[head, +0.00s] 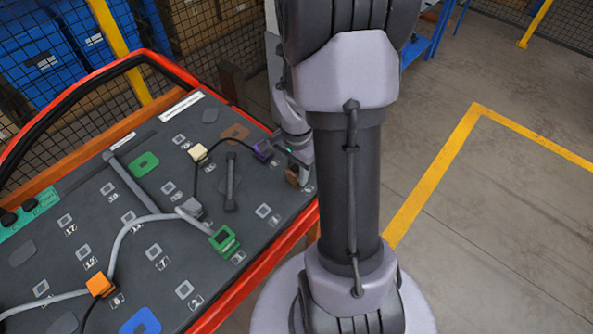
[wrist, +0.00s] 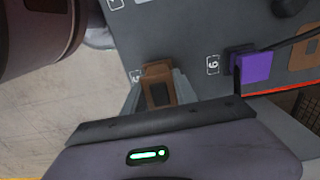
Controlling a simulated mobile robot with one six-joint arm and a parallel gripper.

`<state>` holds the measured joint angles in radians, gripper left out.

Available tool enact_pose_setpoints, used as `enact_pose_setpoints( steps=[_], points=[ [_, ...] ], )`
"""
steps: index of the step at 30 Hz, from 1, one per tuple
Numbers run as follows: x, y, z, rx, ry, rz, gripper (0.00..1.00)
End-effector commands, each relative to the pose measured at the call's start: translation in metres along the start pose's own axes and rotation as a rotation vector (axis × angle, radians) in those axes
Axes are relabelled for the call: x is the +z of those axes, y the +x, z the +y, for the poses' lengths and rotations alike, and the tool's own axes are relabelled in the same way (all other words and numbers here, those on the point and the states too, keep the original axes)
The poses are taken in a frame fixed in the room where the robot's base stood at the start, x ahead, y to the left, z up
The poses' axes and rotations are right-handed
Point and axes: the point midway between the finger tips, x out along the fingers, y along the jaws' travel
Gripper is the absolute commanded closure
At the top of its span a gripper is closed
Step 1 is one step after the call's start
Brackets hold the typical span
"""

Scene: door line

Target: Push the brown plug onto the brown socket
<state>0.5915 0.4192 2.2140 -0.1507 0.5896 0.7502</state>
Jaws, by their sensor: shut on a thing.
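The brown plug (head: 292,177) is at the right edge of the dark panel in the head view, partly hidden by my gripper (head: 299,165). In the wrist view the brown plug (wrist: 158,82) sits between the two grey fingers of my gripper (wrist: 158,95), which is shut on it. The plug's far end is at the panel edge, beside a partly hidden number label. I cannot tell whether it touches the panel.
A purple plug (head: 262,149) with a dark cable stands close to my gripper. A cream plug (head: 198,152), a green plug (head: 224,240) and an orange plug (head: 100,284) stand on the panel (head: 75,190). A grey handle-like bar (head: 231,182) is nearby. The panel has a red rim.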

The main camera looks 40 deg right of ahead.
Motion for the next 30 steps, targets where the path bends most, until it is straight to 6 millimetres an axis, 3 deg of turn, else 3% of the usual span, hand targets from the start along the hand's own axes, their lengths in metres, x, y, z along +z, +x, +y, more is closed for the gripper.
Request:
enact_pose_setpoints(
  steps=[21, 30],
  points=[
    [0.0, -0.07, 0.0, -0.001, 0.001, 0.0, 1.0],
    [0.001, -0.07, -0.001, 0.0, -0.004, 0.0, 1.0]
  ],
)
